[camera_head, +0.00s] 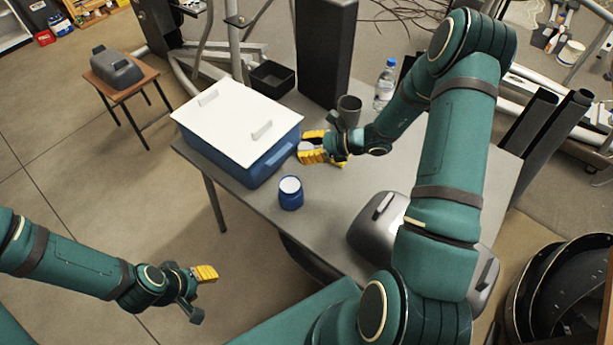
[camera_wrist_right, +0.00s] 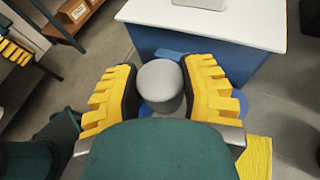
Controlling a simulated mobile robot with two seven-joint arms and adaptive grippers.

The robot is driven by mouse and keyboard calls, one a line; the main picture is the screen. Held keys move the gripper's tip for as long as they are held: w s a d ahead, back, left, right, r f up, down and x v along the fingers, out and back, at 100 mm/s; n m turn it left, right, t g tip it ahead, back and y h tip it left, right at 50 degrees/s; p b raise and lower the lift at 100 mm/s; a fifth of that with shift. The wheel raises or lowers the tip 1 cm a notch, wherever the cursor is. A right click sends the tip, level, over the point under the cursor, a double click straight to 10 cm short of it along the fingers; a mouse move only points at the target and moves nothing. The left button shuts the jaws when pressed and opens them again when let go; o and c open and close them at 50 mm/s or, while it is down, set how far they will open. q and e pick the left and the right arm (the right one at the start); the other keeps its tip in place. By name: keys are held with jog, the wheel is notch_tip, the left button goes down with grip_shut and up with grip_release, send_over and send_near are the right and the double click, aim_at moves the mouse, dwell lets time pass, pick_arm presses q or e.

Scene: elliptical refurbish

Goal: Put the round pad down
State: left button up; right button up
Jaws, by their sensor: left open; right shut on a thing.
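The round pad (camera_wrist_right: 161,84) is a short grey cylinder held between the two yellow-ridged fingers of my right gripper (camera_wrist_right: 160,92). In the head view the right gripper (camera_head: 310,147) is over the grey table (camera_head: 335,215), beside the right side of the blue box, and the pad (camera_head: 306,147) shows only in part between the fingers. Whether the pad touches the table cannot be told. My left gripper (camera_head: 204,286) is open and empty, off the table at the lower left, over the floor.
A blue box (camera_head: 262,165) with a white lid (camera_head: 235,112) stands on the table. A blue jar (camera_head: 291,197) stands in front of it. A bottle (camera_head: 385,84), black tray (camera_head: 272,77) and grey case (camera_head: 372,218) are also there. The table's front middle is clear.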

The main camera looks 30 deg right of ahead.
jog(key=d+f, duration=0.1)
jog(key=f, duration=0.1)
jog(key=d+f, duration=0.1)
jog(key=f, duration=0.2)
jog(key=d+f+b, duration=0.1)
jog(key=f, duration=0.1)
jog(key=shift+w+d+f, duration=0.1)
jog(key=shift+w+f, duration=0.15)
jog(key=shift+f, duration=0.15)
jog(key=shift+f+b, duration=0.35)
jog(key=shift+f, duration=1.8)
jog(key=shift+f, duration=0.2)
jog(key=o, duration=0.9)
jog(key=shift+r, duration=0.1)
